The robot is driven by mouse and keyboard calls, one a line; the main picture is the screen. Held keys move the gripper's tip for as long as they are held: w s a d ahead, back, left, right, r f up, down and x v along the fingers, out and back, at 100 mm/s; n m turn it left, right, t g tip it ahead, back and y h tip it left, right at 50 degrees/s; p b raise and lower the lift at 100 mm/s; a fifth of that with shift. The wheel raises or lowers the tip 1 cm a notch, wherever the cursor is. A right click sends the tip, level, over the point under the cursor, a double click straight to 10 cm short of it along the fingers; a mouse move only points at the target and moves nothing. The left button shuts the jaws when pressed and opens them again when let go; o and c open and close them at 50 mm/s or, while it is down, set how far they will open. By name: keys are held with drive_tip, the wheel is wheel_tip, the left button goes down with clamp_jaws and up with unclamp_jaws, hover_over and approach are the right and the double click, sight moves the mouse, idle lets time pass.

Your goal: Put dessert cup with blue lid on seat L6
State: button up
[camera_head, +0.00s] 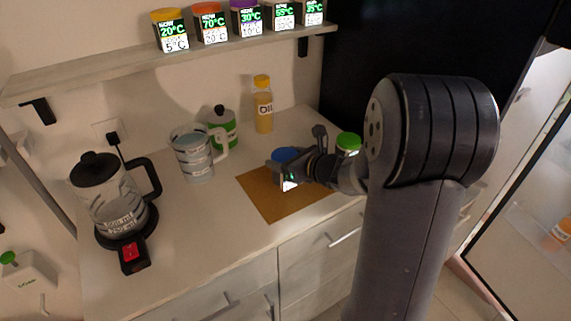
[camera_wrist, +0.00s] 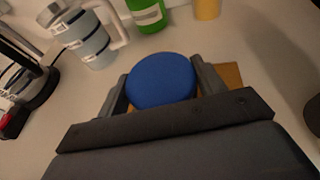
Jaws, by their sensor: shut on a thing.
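The dessert cup with the blue lid (camera_head: 284,155) is at the back edge of a brown mat on the counter. In the wrist view its round blue lid (camera_wrist: 162,80) sits between the two fingers. My gripper (camera_head: 300,168) is shut on this cup, and its fingers also show in the wrist view (camera_wrist: 163,88). I cannot tell whether the cup touches the mat or hangs just above it. Several dispensers with lit displays stand on the wall shelf (camera_head: 120,68); their lids are yellow, orange, purple and other colours. No label L6 is readable.
A kettle (camera_head: 108,195) stands on its base at left. A measuring jug (camera_head: 192,155), a green container (camera_head: 222,128) and an oil bottle (camera_head: 263,105) stand behind the mat (camera_head: 275,208). A green-lidded item (camera_head: 348,143) is right of my gripper. The front counter is clear.

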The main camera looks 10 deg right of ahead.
drive_tip(key=shift+f, duration=0.55)
drive_tip(key=shift+f, duration=0.1)
drive_tip(key=shift+f+b, duration=0.15)
drive_tip(key=shift+b, duration=0.15)
drive_tip(key=o, duration=1.2)
drive_tip(key=shift+o, duration=0.2)
